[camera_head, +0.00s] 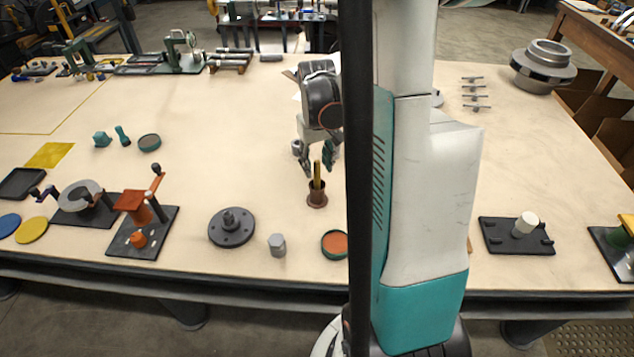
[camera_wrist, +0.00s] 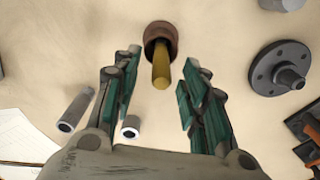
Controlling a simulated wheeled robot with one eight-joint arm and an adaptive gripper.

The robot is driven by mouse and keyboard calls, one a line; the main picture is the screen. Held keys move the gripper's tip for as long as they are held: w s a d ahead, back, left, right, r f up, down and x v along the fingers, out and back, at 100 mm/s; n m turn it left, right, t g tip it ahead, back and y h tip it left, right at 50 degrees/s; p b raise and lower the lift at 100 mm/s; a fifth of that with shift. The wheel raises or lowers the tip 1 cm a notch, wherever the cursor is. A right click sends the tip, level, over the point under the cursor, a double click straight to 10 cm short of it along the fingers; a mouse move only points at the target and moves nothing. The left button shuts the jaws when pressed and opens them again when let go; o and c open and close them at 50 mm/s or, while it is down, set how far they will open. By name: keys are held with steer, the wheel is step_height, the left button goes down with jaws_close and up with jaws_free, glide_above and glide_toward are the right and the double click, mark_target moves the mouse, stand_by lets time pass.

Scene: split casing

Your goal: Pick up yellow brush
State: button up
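The yellow brush (camera_head: 317,174) stands upright in a small brown cup (camera_head: 317,196) on the table, in the middle of the head view. In the wrist view the yellow brush (camera_wrist: 161,66) rises from the brown cup (camera_wrist: 160,33) toward the camera. My gripper (camera_head: 318,160) is above the cup, close to the brush's top. In the wrist view my gripper (camera_wrist: 156,88) has its two green-padded fingers spread wide, with the brush's end between and just beyond the tips. Nothing is held. The brush's lower end is hidden inside the cup.
A black flanged disc (camera_head: 231,228), a grey hexagonal piece (camera_head: 277,244) and a round orange-topped dish (camera_head: 335,244) stand near the front edge. Grey tubes (camera_wrist: 76,109) lie near my gripper in the wrist view.

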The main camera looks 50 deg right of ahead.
mark_target(317, 188)
steer(key=f+b, duration=0.2)
steer(key=f, duration=0.3)
steer(key=shift+s+f, duration=0.15)
steer(key=shift+s, duration=0.05)
steer(key=shift+a, duration=0.1)
jaws_close()
